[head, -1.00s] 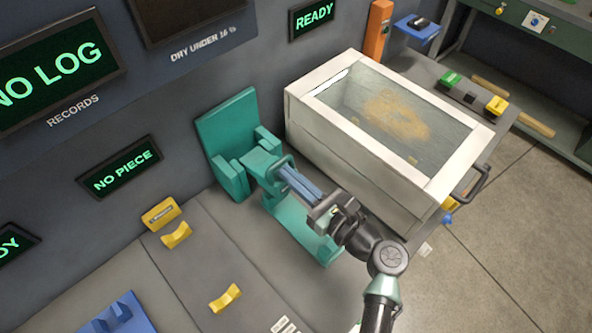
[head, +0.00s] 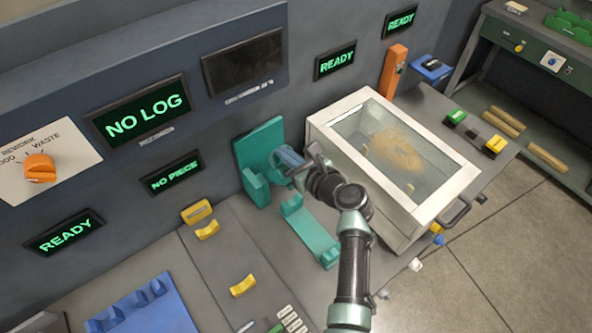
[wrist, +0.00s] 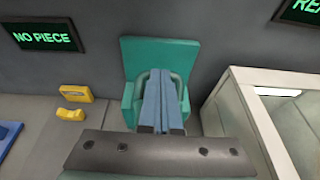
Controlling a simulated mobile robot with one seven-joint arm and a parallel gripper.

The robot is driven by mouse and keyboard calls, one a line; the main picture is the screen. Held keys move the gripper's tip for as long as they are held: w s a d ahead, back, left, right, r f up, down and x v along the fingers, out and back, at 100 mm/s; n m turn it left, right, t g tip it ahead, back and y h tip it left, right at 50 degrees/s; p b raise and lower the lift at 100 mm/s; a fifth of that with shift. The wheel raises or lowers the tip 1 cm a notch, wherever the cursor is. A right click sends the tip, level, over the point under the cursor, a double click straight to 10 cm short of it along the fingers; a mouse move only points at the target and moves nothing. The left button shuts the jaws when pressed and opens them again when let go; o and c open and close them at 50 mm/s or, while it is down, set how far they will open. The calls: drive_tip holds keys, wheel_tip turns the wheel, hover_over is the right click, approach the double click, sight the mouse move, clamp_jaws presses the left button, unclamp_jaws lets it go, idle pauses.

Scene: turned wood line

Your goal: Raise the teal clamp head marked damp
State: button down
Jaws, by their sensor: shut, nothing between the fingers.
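The teal clamp (head: 253,146) stands against the wall, with an upright back plate, side posts and a long teal base (head: 312,232) in front. Its head has a teal loop handle (wrist: 142,80), seen in the wrist view around the sides of my fingers. My gripper (head: 283,157) is shut, with its blue-grey fingertips (wrist: 162,78) at the handle in front of the back plate. Whether they touch it I cannot tell. My gripper and arm hide much of the head, and I cannot read a damp mark on it.
A pale, clear-topped box (head: 335,140) stands close to the right of the clamp. Yellow blocks (head: 197,211) and a blue cradle (head: 150,308) lie to the left. Wall displays read NO LOG (head: 137,110), NO PIECE (head: 172,172) and READY (head: 335,61).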

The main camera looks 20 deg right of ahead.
drive_tip(key=w, duration=0.2)
drive_tip(key=w+a, duration=0.1)
drive_tip(key=shift+r, duration=0.4)
drive_tip(key=shift+w+a+b, duration=0.2)
drive_tip(key=shift+w, duration=0.4)
drive_tip(key=shift+w+a+b, duration=0.2)
drive_tip(key=shift+w, duration=0.4)
drive_tip(key=shift+r, duration=0.2)
